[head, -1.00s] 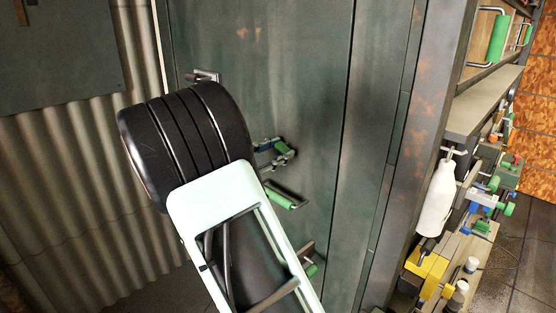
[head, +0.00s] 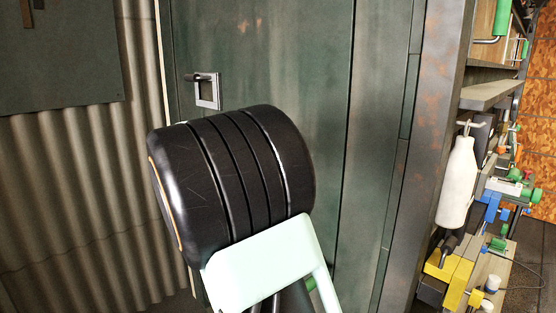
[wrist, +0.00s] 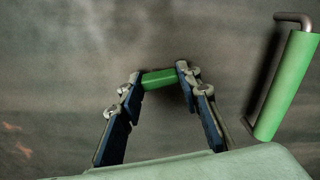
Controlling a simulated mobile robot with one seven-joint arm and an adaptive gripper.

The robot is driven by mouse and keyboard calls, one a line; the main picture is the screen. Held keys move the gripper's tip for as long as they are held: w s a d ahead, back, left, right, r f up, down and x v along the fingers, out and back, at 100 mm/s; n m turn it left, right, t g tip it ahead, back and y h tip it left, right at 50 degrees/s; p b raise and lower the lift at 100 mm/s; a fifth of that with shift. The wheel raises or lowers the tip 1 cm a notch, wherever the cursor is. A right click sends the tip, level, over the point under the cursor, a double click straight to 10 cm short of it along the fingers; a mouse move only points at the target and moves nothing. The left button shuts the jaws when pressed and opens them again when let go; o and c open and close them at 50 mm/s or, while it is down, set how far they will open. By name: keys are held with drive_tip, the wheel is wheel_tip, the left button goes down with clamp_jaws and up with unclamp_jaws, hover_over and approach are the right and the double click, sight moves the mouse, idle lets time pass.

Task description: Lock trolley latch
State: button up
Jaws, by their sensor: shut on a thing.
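In the wrist view my gripper (wrist: 159,73) is shut on a short green grip (wrist: 159,80), which lies crosswise between its two fingertips against the grey-green door. Whether this grip belongs to the trolley latch cannot be told. A longer green handle (wrist: 285,85) on a bent metal rod stands to its right, apart from the fingers. In the head view my gripper is hidden behind my own arm. A square metal fitting with a dark knob (head: 207,91) sits on the door's upper left, above the arm. A sliver of green (head: 311,283) shows low beside the arm.
The tall dark green door (head: 270,60) fills the middle. Corrugated metal wall (head: 70,170) is at left. To the right of the frame post, a white bottle (head: 459,182) hangs near shelves, above yellow and blue clamps (head: 450,272).

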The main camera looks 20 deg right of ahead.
drive_tip(key=shift+w+f+m+b, duration=0.1)
drive_tip(key=shift+f+m+b, duration=0.05)
drive_tip(key=shift+m+b, duration=1.55)
drive_tip(key=shift+b, duration=0.3)
drive_tip(key=o, duration=1.2)
drive_tip(key=shift+c, duration=0.2)
drive_tip(key=v, duration=1.2)
drive_tip(key=shift+a, duration=0.2)
